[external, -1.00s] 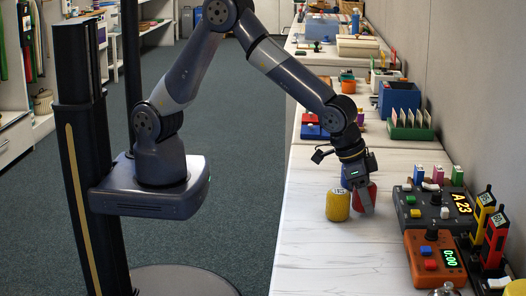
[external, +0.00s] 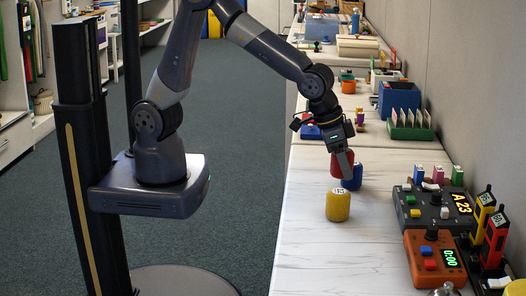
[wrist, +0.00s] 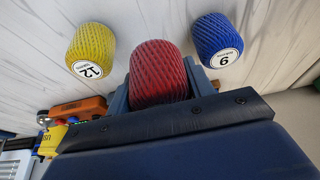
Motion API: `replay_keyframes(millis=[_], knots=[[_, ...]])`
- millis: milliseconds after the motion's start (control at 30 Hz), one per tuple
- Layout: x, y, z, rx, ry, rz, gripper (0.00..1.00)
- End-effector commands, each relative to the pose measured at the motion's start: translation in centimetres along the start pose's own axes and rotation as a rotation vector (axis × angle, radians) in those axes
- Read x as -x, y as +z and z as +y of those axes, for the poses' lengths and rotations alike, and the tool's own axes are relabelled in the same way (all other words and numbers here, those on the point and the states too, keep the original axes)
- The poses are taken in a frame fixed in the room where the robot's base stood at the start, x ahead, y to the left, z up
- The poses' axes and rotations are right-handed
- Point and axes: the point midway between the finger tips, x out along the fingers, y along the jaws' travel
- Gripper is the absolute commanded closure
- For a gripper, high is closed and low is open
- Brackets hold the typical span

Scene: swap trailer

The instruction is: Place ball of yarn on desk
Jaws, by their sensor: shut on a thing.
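My gripper (external: 345,165) is shut on a red ball of yarn (external: 337,164), which also fills the middle of the wrist view (wrist: 158,72) between the fingers. The red yarn appears held above the white desk (external: 310,235). A yellow ball of yarn (external: 338,205) stands on the desk nearer the camera; in the wrist view it shows a round label with 12 (wrist: 91,45). A blue ball of yarn (external: 352,178) stands on the desk, partly hidden behind my gripper; its label in the wrist view reads 9 (wrist: 216,38).
A dark control box (external: 436,207) and an orange box (external: 434,262) stand at the desk's right side, with yellow and red handheld devices (external: 490,235) beside them. A green card holder (external: 410,131) and blue bin (external: 398,100) stand farther back. The desk's front left is clear.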

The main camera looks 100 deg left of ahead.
Motion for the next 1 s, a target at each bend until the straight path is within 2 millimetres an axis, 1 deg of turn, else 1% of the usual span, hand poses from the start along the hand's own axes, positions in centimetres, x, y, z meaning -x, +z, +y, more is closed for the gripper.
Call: replay_keyframes(millis=[33,200,367,633,733,867,1000], knots=[[-0.1,1.1,-1.0,0.016,-0.004,-0.004,0.76],[-0.4,3.9,-3.2,0.043,-0.009,-0.008,0.76],[-0.8,5.1,-4.5,0.009,-0.011,0.01,0.76],[-0.9,5.3,-4.8,-0.012,-0.011,0.022,0.76],[-0.5,5.0,-4.8,-0.012,-0.01,0.024,0.76],[1.4,4.3,-4.8,-0.012,-0.01,0.027,0.76],[4.2,3.2,-4.7,-0.012,-0.009,0.028,0.76]])
